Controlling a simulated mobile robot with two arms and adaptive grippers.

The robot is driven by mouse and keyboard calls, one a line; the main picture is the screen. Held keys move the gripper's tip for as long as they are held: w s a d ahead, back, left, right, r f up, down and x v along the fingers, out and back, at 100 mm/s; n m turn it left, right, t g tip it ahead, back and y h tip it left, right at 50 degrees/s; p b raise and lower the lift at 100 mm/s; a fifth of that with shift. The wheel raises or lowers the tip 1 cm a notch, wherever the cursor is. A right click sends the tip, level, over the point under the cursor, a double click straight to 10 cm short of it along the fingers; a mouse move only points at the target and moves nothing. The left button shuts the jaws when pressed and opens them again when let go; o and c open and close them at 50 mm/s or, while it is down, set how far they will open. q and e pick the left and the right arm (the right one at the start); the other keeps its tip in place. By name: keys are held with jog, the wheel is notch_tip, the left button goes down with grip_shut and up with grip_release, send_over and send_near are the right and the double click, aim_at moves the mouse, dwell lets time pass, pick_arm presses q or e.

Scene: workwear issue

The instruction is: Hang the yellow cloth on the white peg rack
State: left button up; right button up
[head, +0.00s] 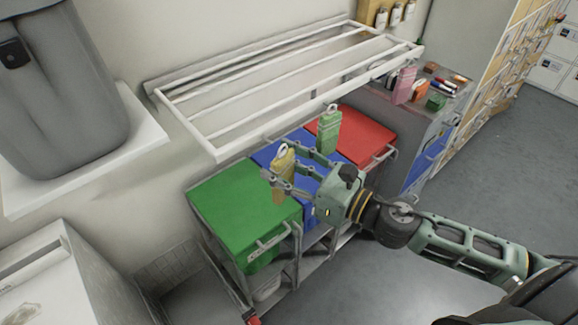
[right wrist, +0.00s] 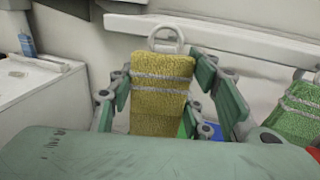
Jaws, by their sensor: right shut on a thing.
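The yellow cloth (head: 282,180) is a folded, upright piece with pale bands and a light loop at its top. It also shows in the right wrist view (right wrist: 162,95), between the fingers. My right gripper (head: 292,181) is shut on it and holds it above the green and blue lids. The white peg rack (head: 205,140) is a barred frame on the wall, behind and above the cloth. The cloth's loop looks apart from it. In the right wrist view a white rail (right wrist: 230,38) runs behind the loop. My left gripper is not in view.
A green cloth (head: 329,132) with a loop is upright close to the right of my gripper; whether it hangs is unclear. Below are bins with green (head: 245,205), blue and red (head: 355,137) lids. A pink cloth (head: 404,86) is further right, by a cluttered cabinet top.

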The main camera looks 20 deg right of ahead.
jog(key=shift+w+a+p, duration=0.25)
jog(key=shift+w+p, duration=0.05)
jog(key=shift+w, duration=0.35)
jog(key=shift+w+a+p, duration=0.2)
jog(key=shift+w+p, duration=0.1)
jog(key=shift+w, duration=0.55)
jog(key=shift+w+f, duration=0.15)
jog(key=shift+w, duration=0.15)
jog(key=c, duration=0.5)
jog(key=shift+w+a+f, duration=0.3)
jog(key=shift+w+a, duration=0.3)
jog(key=shift+c, duration=0.4)
jog(key=shift+s+d, duration=0.1)
jog(key=shift+d, duration=0.05)
jog(key=o, duration=1.8)
jog(key=shift+c, duration=0.2)
